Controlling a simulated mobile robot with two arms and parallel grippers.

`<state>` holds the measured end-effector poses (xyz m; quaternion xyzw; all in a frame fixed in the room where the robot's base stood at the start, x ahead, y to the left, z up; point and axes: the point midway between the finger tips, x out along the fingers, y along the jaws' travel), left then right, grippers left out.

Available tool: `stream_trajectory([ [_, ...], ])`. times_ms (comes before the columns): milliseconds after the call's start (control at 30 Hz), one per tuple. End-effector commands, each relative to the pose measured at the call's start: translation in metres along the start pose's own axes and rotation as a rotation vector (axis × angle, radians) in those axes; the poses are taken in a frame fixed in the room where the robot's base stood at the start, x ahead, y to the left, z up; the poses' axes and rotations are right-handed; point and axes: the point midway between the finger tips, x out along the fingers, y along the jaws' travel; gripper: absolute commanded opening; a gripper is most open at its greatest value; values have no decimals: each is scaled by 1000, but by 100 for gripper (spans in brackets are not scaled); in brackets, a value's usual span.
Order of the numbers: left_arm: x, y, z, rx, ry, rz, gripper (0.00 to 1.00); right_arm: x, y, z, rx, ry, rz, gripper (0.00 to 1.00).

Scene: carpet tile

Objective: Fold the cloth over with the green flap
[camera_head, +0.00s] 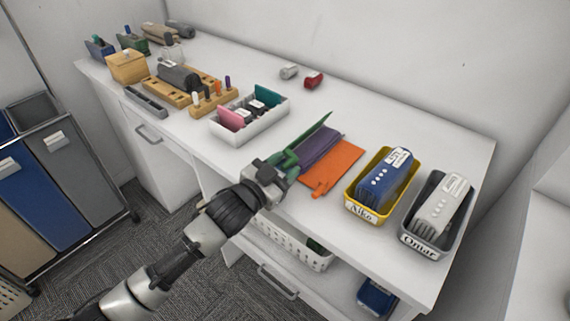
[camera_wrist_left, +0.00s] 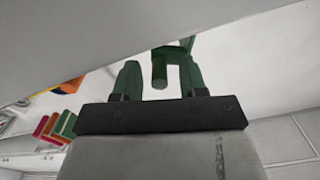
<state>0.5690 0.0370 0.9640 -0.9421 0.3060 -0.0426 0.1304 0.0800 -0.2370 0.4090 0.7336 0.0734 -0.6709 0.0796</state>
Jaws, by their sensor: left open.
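The cloth lies on the white desk, with a purple middle panel (camera_head: 318,148) and an orange flap (camera_head: 332,166) to its right that ends in a small tab. The green flap (camera_head: 312,137) is tilted up along the cloth's left side, not flat. My left gripper (camera_head: 288,163) is at the near left edge of the cloth, by the green flap's lower end. Its green fingers (camera_wrist_left: 158,80) are apart in the left wrist view. My right gripper is not in view.
A white divided tray (camera_head: 248,122) stands left of the cloth. A yellow bin (camera_head: 366,209) labelled Aiko and a grey bin (camera_head: 424,247) labelled Omar stand to the right, each holding a device. A grey and a red item (camera_head: 313,80) lie behind.

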Motion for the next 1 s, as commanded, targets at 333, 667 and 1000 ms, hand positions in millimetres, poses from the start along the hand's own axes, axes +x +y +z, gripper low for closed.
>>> stream_trajectory([
  [333,5,0,0,0,-1,1,42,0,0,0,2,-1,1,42],
  [667,5,0,0,0,-1,0,0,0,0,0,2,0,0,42],
  [1000,5,-2,-1,-19,-1,0,0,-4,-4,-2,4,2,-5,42],
])
